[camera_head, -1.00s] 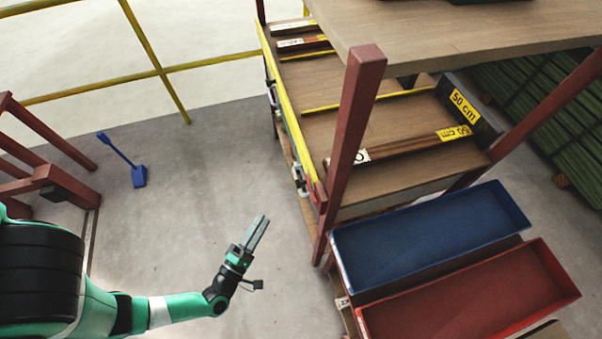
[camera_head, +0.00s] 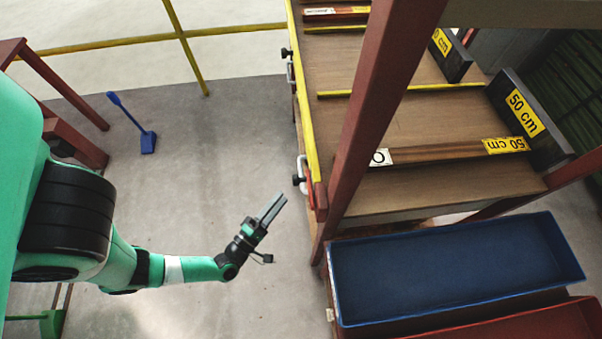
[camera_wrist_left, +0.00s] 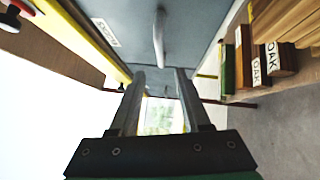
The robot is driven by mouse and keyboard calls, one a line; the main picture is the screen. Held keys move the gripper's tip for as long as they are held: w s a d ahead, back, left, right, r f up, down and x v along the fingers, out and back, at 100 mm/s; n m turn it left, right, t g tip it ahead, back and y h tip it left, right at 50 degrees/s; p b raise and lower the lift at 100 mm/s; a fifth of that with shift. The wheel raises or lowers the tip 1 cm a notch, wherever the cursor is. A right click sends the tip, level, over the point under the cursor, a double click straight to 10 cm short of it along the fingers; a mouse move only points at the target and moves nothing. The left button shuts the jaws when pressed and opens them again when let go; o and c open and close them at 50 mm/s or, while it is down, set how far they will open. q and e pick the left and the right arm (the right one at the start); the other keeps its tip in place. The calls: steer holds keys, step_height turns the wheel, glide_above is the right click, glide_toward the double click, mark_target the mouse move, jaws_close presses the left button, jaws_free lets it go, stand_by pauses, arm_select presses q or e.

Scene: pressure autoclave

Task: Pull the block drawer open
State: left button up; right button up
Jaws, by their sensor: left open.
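My left gripper (camera_head: 274,208) is open and empty. It is in the air left of the shelf unit's yellow front edge. In the left wrist view, the open fingers (camera_wrist_left: 160,80) point toward a grey panel (camera_wrist_left: 190,22) with a pale upright bar handle (camera_wrist_left: 158,38) and a small white label. In the head view, a pale handle (camera_head: 301,168) shows on the unit's left side. My right gripper is not in view.
The wooden shelf unit (camera_head: 430,110) has a red post (camera_head: 375,110) near the gripper. A blue tray (camera_head: 450,265) and a red tray (camera_head: 530,322) are at lower right. Blocks labelled OAK (camera_wrist_left: 258,62) lie at right in the wrist view. Open floor (camera_head: 200,170) is at left.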

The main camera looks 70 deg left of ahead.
mark_target(301, 172)
arm_select(q)
steer(key=b+x, duration=0.2)
steer(key=x, duration=0.9)
steer(key=shift+a, duration=0.2)
jaws_close()
stand_by(1.0)
